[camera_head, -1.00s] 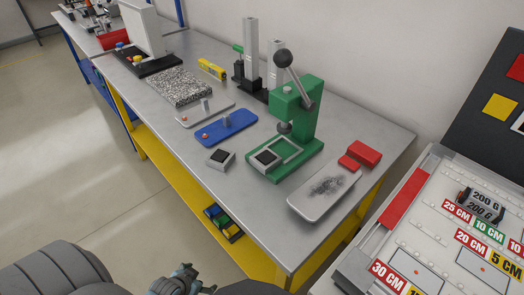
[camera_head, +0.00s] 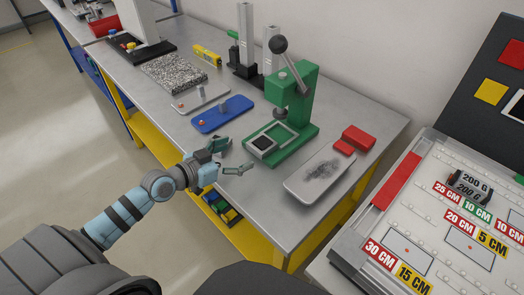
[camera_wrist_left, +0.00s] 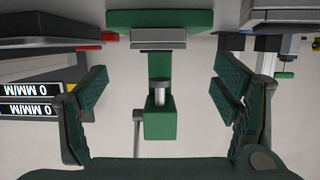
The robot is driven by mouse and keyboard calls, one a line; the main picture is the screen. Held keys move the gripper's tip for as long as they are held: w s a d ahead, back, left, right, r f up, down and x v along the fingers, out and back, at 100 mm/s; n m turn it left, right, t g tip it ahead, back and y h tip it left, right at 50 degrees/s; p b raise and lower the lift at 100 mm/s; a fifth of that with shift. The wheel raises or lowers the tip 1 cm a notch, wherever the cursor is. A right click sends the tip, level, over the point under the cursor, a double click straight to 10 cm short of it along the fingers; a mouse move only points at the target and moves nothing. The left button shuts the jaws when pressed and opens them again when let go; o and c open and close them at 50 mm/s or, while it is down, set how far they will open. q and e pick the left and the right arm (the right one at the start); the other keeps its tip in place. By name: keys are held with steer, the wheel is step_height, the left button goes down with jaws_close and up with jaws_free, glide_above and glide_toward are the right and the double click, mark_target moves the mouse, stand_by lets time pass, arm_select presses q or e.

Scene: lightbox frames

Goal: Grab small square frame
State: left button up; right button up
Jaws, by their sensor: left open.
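A small square frame with a pale rim and dark middle (camera_head: 263,142) lies on the base of the green press (camera_head: 297,130). A second small square frame, seen earlier on the table in front of the press, is hidden behind my left gripper in the head view. In the left wrist view, which is upside down, a grey block-like edge (camera_wrist_left: 158,38), likely that frame, shows between the fingers and before the green press (camera_wrist_left: 160,118). My left gripper (camera_head: 230,157) is open and empty at the table's front edge. My right gripper is not in view.
A blue plate (camera_head: 223,114) and a grey plate (camera_head: 202,98) lie left of the press. Red blocks (camera_head: 357,138) and a pale tray (camera_head: 318,190) with dark powder lie to its right. A yellow shelf (camera_head: 168,147) runs below.

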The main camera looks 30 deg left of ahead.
mark_target(258, 144)
arm_select(q)
steer(key=x, duration=0.8)
steer(key=shift+w+d+r, duration=0.15)
steer(key=shift+w+d, duration=0.1)
steer(key=shift+w, duration=0.05)
steer(key=shift+r, duration=0.1)
steer(key=c, duration=1.5)
